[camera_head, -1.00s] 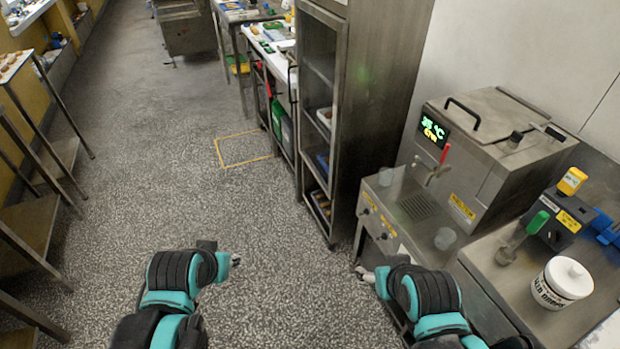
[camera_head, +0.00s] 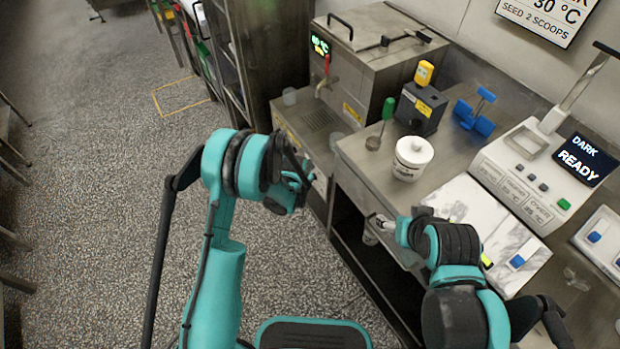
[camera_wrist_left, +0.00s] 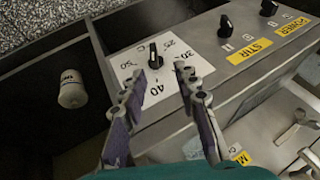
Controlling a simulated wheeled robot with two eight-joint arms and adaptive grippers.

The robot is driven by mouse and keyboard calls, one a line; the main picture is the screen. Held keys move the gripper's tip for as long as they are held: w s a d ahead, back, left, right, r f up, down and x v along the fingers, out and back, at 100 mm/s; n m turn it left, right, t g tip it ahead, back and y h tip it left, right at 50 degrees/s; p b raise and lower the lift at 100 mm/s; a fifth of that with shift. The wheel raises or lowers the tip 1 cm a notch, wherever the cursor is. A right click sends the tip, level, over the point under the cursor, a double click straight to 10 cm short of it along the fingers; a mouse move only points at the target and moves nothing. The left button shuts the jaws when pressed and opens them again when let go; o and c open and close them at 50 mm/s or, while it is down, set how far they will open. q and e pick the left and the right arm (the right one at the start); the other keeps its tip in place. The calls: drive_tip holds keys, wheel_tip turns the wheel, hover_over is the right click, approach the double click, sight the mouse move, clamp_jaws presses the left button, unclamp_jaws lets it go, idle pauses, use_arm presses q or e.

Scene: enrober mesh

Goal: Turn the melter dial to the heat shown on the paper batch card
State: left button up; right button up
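The melter (camera_head: 375,60) stands at the back with a small green-lit display, mostly too small to read. In the left wrist view its black dial (camera_wrist_left: 155,57) sits on a white plate with numbers around it, 40 among them; I cannot tell exactly where its pointer aims. My left gripper (camera_wrist_left: 164,103) is open and empty, its fingertips on the near side of the dial and apart from it. In the head view the left gripper (camera_head: 305,172) is beside the melter's front. A wall card (camera_head: 548,15) reads "30 °C" and "SEED 2 SCOOPS"; its top is cut off. My right gripper (camera_head: 383,222) is by the counter's front edge.
Two more black knobs (camera_wrist_left: 226,25), marked STIR and POWER, sit right of the dial. A white tub (camera_head: 412,158), a green-handled tool (camera_head: 386,110) and a yellow-topped box (camera_head: 422,105) stand on the counter. A machine screen (camera_head: 578,160) reads "DARK READY". Open floor lies left.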

use_arm(q)
drive_tip(key=b+x, duration=0.1)
drive_tip(key=x, duration=0.2)
drive_tip(key=b+x, duration=0.1)
drive_tip(key=x, duration=0.2)
drive_tip(key=s+b+x, duration=0.1)
drive_tip(key=x, duration=0.2)
drive_tip(key=shift+w+d+f, duration=0.2)
drive_tip(key=shift+d+f, duration=0.05)
drive_tip(key=shift+f, duration=0.35)
clamp_jaws()
